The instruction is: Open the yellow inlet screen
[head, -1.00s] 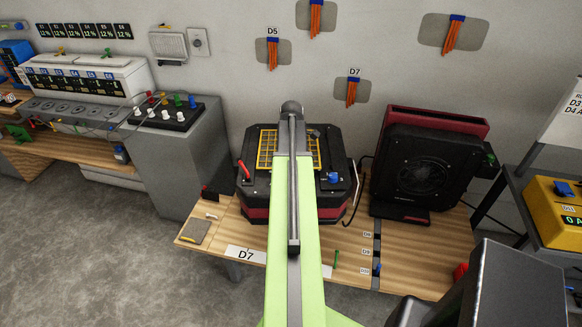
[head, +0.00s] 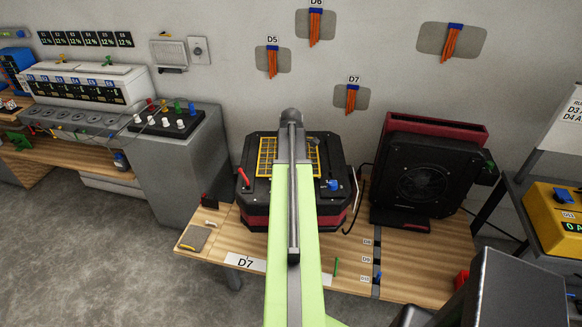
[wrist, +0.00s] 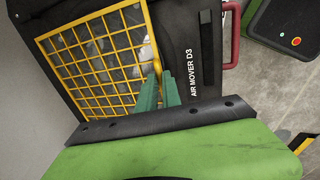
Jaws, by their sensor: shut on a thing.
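The yellow inlet screen (head: 267,157) is a wire grid on top of the black and red air mover (head: 333,217). My arm covers its middle in the head view. In the wrist view the grid (wrist: 92,62) fills the upper left, beside the white label "AIR MOVER D3" (wrist: 195,68). The green fingers of my gripper (wrist: 163,84) are shut on the right edge of the yellow frame. The fingertips hide the exact contact. In the head view my arm hides the gripper. I cannot tell whether the screen is raised.
A red handle (head: 243,178) and a blue knob (head: 334,185) flank the screen on the air mover. A larger black and red machine (head: 424,180) stands to the right on the wooden bench (head: 400,277). A grey cabinet (head: 184,172) stands left.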

